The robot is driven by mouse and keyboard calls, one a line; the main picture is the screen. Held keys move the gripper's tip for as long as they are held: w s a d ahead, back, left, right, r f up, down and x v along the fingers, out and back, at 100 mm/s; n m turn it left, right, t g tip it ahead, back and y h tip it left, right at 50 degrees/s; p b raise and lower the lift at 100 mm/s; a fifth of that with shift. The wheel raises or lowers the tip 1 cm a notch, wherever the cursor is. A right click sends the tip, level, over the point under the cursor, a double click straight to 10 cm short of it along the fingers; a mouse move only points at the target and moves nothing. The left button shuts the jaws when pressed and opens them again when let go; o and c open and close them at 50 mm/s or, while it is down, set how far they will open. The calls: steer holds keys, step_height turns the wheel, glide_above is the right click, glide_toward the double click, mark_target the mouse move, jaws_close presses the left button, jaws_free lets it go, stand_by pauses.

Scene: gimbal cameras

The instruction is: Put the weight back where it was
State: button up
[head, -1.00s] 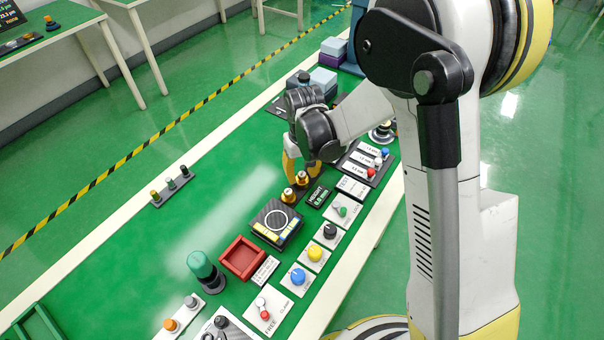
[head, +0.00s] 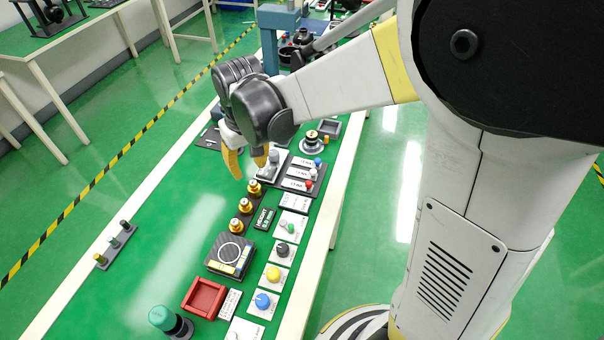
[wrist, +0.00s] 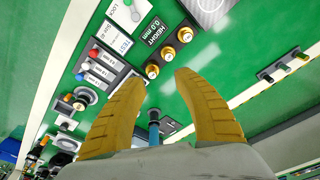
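Three brass weights (head: 246,205) stand in a row on a dark strip beside the scale. They also show in the wrist view (wrist: 168,53), just beyond my fingertips. The scale (head: 231,253) is a dark square plate with a ring mark, and nothing rests on it. Part of it shows at the top of the wrist view (wrist: 211,8). My gripper (head: 250,175) is above the far end of the weight row. Its yellow fingers are spread in the wrist view (wrist: 161,79), with nothing held between them. All three weights look upright and apart from the fingers.
A height display (head: 264,218) stands right of the weights. A red tray (head: 205,298) and a green-topped post (head: 170,320) are nearer. Knob and button panels (head: 276,276) line the right edge. The table's left middle is mostly clear, apart from a small switch strip (head: 115,242).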

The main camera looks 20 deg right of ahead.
steer(key=s+d+r+m+t, duration=0.1)
steer(key=s+d+r, duration=0.3)
steer(key=s, duration=0.4)
steer(key=s+d+r+m+t, duration=0.1)
steer(key=s+d+r+t, duration=0.3)
steer(key=s, duration=0.3)
steer(key=shift+s+d+r, duration=0.35)
steer(key=shift+d, duration=0.25)
stand_by(0.4)
